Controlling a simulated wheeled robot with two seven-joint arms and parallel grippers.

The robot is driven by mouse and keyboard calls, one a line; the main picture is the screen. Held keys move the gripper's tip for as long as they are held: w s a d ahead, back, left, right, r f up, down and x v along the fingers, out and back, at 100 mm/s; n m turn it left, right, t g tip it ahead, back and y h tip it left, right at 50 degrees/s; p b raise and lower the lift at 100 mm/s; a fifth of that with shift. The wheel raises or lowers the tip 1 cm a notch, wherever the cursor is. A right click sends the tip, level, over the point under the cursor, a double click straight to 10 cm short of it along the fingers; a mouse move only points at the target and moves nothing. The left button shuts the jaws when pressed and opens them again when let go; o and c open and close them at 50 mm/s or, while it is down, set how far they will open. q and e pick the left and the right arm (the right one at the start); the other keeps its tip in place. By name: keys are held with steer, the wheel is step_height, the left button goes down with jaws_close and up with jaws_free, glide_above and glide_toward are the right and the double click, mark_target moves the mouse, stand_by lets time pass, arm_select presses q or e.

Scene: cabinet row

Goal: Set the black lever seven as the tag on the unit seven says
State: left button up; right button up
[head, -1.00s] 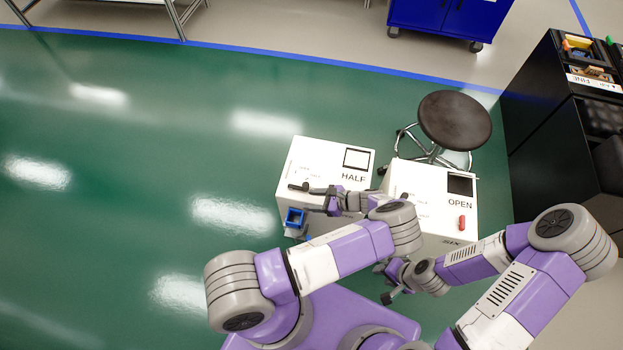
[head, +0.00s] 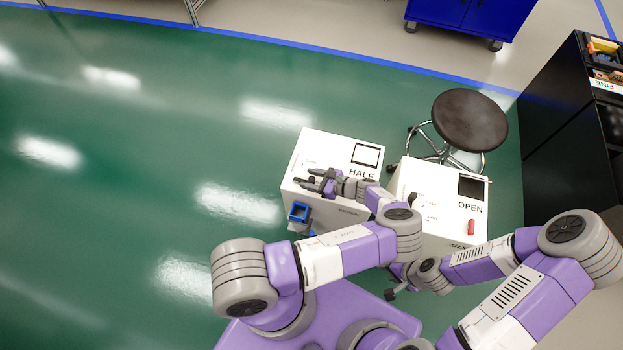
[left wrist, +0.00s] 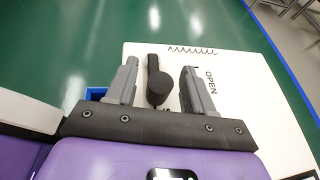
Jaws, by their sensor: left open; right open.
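The left white unit (head: 312,150) bears a tag reading HALF (head: 362,173); its front lettering is too small to read surely. The black lever (left wrist: 158,88) on its top shows in the left wrist view, its round hub and handle between my open left fingers (left wrist: 155,82), with gaps on both sides. The handle points up in that view. An OPEN mark (left wrist: 210,83) is printed right of the fingers. In the head view my left gripper (head: 314,184) is over the unit's top and largely hides the lever. My right gripper (head: 392,291) is low at the front of the right unit, open.
A second white unit (head: 410,175), with an OPEN tag (head: 470,208) and a red handle (head: 471,227), stands close on the right. A blue part (head: 298,212) sits at the left unit's front. A stool (head: 468,120) stands behind. Green floor is free at left.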

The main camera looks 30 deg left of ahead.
arm_select(q)
steer(key=c, duration=1)
steer(key=shift+o, duration=0.2)
steer(key=shift+w, duration=0.1)
steer(key=shift+n+g, duration=0.3)
steer(key=n+g, duration=0.1)
steer(key=w+n+g+h, duration=0.1)
steer(key=shift+w+a+g, duration=0.15)
steer(key=shift+a+g, duration=0.15)
steer(key=shift+g, duration=0.1)
steer(key=shift+w+a+n+g+h, duration=0.25)
steer(key=shift+n+g+h, duration=0.1)
steer(key=shift+n+g, duration=0.35)
steer(key=shift+w+a+n+g+h, duration=0.1)
steer(key=shift+w+n+g+h, duration=0.1)
steer(key=shift+n+g+h, duration=0.35)
steer(key=shift+w+a+n+g+h, duration=0.25)
steer(key=shift+n+g, duration=0.5)
steer(key=shift+n, duration=0.2)
steer(key=shift+n+g, duration=0.3)
steer(key=o, duration=1)
steer(key=shift+c, duration=0.2)
steer(key=shift+w, duration=0.1)
